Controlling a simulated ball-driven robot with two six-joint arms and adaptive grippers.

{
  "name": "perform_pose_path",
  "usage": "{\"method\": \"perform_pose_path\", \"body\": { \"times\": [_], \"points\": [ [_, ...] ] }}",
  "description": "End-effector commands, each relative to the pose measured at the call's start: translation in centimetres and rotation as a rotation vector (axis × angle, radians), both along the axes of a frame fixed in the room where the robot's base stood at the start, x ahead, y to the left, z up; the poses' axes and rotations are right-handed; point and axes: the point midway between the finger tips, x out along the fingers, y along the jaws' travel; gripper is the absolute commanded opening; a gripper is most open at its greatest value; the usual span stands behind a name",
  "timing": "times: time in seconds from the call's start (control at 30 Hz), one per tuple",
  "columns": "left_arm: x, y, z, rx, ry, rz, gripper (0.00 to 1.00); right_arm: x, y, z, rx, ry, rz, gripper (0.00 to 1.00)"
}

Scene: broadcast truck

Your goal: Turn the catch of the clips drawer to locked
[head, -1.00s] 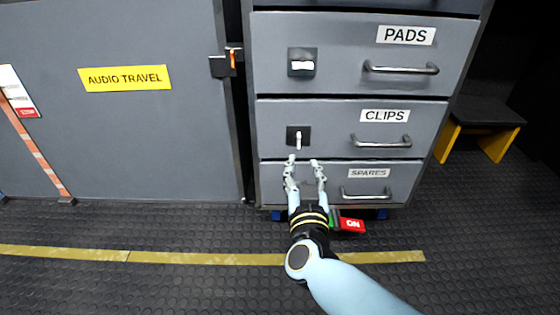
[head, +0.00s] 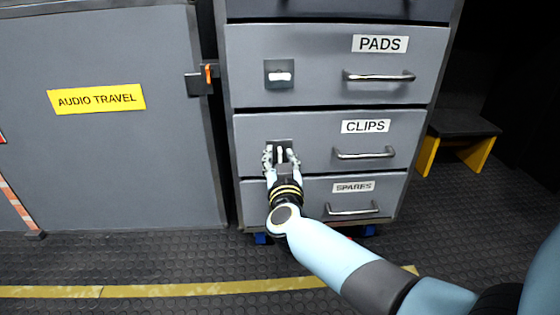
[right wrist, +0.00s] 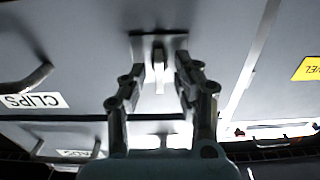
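The clips drawer (head: 220,0) is the grey drawer labelled CLIPS (head: 366,127), shut in the cabinet. Its catch (head: 281,152) is a pale lever on a dark plate, left of the drawer handle (head: 364,153). In the upside-down right wrist view the catch lever (right wrist: 159,75) stands upright on its plate. My right gripper (head: 281,160) is at the catch, with its open fingers on either side of the lever. In the right wrist view my right gripper (right wrist: 158,88) shows gaps beside the lever; contact is not visible. My left gripper is not in view.
The pads drawer (head: 320,95) above has a catch (head: 279,74) with its lever lying level. The spares drawer (head: 300,187) is below. A grey door with a yellow AUDIO TRAVEL sign (head: 97,99) stands left. A stool with yellow legs (head: 476,155) is at the right.

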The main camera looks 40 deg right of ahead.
Motion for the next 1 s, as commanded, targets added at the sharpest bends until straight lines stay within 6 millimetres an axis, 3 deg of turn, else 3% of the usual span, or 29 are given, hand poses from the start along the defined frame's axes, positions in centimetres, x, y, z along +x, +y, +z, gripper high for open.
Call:
{"method": "perform_pose_path", "body": {
  "times": [0.27, 0.5, 1.0],
  "points": [
    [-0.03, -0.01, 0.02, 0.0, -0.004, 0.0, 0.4, 0.08, -0.06, 0.02, 0.0, 0.0, 0.0, 0.29],
    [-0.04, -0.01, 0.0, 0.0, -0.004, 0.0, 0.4, 0.08, -0.06, 0.02, 0.0, 0.0, 0.0, 0.0],
    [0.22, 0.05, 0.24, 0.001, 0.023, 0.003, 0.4, 0.19, -0.14, 0.29, 0.041, -0.03, 0.0, 0.0]
  ]
}}
